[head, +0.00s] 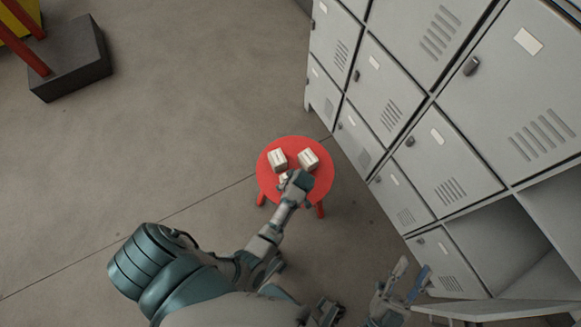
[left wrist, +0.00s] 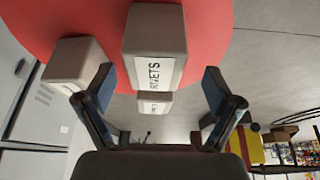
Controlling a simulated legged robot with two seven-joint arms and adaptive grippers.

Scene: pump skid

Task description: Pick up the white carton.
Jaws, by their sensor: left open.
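Several white cartons are on a round red stool (head: 292,197). In the head view one carton (head: 278,159) is at the left, another (head: 308,159) at the right, and a third (head: 284,178) is partly hidden by my left gripper (head: 300,180). In the left wrist view, my left gripper (left wrist: 158,88) is open and empty. A carton with black lettering ending in "ETS" (left wrist: 155,40) lies ahead between its fingers, with a smaller-looking carton (left wrist: 154,103) below it and another carton (left wrist: 75,62) at the left. My right gripper (head: 411,272) is open and empty, away from the stool.
Grey lockers (head: 440,150) stand right of the stool, with an open compartment (head: 500,240) low at the right. A dark block with red posts (head: 70,60) stands at the upper left. The floor left of the stool is clear.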

